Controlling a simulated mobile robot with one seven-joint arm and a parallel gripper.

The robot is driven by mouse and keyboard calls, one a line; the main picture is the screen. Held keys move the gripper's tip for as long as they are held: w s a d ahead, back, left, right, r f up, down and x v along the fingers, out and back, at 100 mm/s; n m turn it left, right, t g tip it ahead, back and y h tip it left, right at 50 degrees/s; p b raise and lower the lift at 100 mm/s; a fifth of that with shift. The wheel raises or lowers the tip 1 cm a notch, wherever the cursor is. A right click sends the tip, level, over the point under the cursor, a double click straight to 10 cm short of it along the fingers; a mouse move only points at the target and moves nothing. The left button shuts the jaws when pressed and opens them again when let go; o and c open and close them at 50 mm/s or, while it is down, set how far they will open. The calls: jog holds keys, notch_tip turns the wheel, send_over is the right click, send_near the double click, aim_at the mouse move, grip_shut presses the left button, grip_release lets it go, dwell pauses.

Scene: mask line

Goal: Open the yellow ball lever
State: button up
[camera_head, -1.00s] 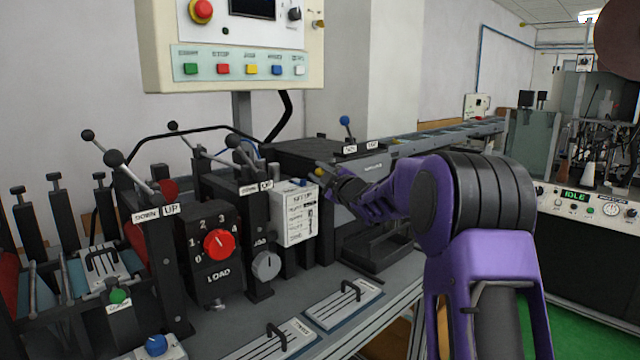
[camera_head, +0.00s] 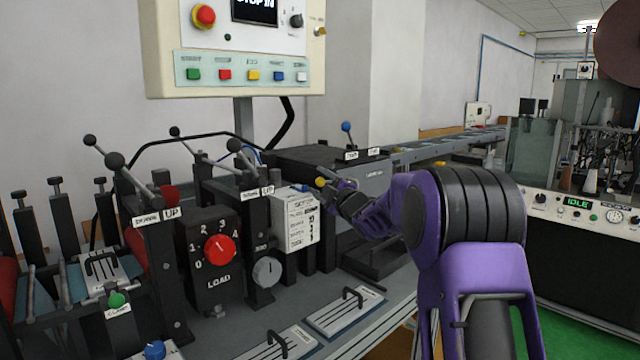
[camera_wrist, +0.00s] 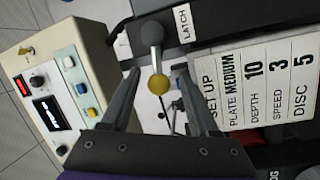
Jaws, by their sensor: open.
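The yellow ball (camera_head: 320,182) sits beside the white SETUP card (camera_head: 302,219) on the dark machine block. In the wrist view the yellow ball (camera_wrist: 158,84) is on the end of a short grey lever (camera_wrist: 152,50), near a LATCH label (camera_wrist: 183,25). My gripper (camera_head: 338,182) reaches in from the right, close to the ball. In the wrist view my gripper (camera_wrist: 155,76) is open, with one finger on each side of the ball. Gaps show between ball and fingers. I cannot tell the depth between them exactly.
A red LOAD knob (camera_head: 220,250) and a grey dial (camera_head: 267,271) are left of the card. Several black-ball levers stand farther left. A blue-ball lever (camera_head: 347,128) stands behind. A button panel (camera_head: 250,68) hangs above. Flat handled plates (camera_head: 345,312) lie in front.

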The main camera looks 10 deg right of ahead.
jog(key=v, duration=1.7)
jog(key=shift+s, duration=0.2)
